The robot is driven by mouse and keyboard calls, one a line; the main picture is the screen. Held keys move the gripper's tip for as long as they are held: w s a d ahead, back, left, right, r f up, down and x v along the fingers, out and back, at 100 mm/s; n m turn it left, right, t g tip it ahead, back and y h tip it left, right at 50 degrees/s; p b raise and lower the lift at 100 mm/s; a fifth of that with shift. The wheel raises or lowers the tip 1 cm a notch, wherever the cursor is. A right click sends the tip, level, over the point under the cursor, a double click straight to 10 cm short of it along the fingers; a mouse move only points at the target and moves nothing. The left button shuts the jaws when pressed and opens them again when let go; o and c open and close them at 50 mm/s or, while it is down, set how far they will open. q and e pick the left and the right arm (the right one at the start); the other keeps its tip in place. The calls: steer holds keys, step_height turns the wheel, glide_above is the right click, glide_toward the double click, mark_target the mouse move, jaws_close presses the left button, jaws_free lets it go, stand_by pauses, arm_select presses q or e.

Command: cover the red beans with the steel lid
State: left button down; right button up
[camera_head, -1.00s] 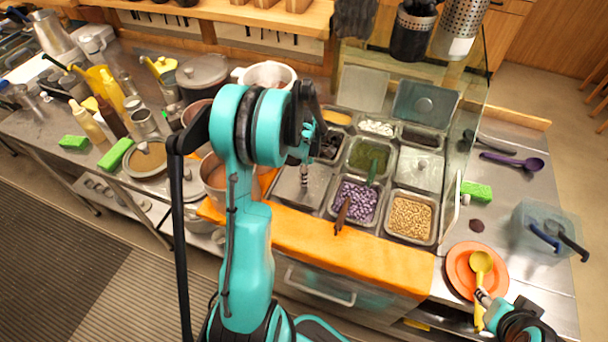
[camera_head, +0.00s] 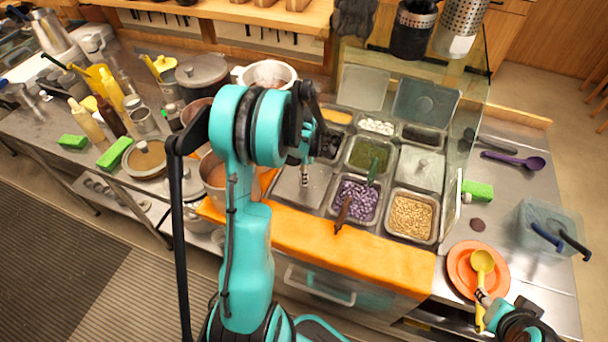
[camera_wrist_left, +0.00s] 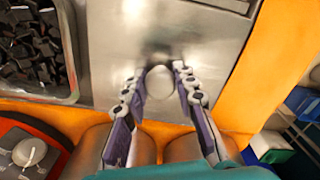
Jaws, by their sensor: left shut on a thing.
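The steel lid (camera_head: 292,192) lies flat over the front-left place of the topping station. Its round knob (camera_wrist_left: 160,82) sits between the fingers of my left gripper (camera_wrist_left: 162,78), which is shut on it. In the head view my left gripper (camera_head: 305,172) is partly hidden by its own arm. What lies under the lid is hidden, and I cannot tell if the lid touches the rim. No plainly red beans show; purple speckled beans (camera_head: 352,192) fill the pan just right of the lid. My right gripper (camera_head: 483,297) is at the yellow ladle's handle; its grip is unclear.
Pale beans (camera_head: 410,215) fill the front-right pan. A second lid (camera_head: 422,170) covers the pan behind it. Black pieces (camera_wrist_left: 35,45) fill a pan beside the held lid. An orange board (camera_head: 330,258) runs along the front. The yellow ladle (camera_head: 482,262) lies on an orange plate (camera_head: 461,268).

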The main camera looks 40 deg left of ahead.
arm_select(q)
steer(key=c, duration=1.1)
jaws_free()
steer(key=shift+c, duration=0.2)
step_height(320, 180, up, 12)
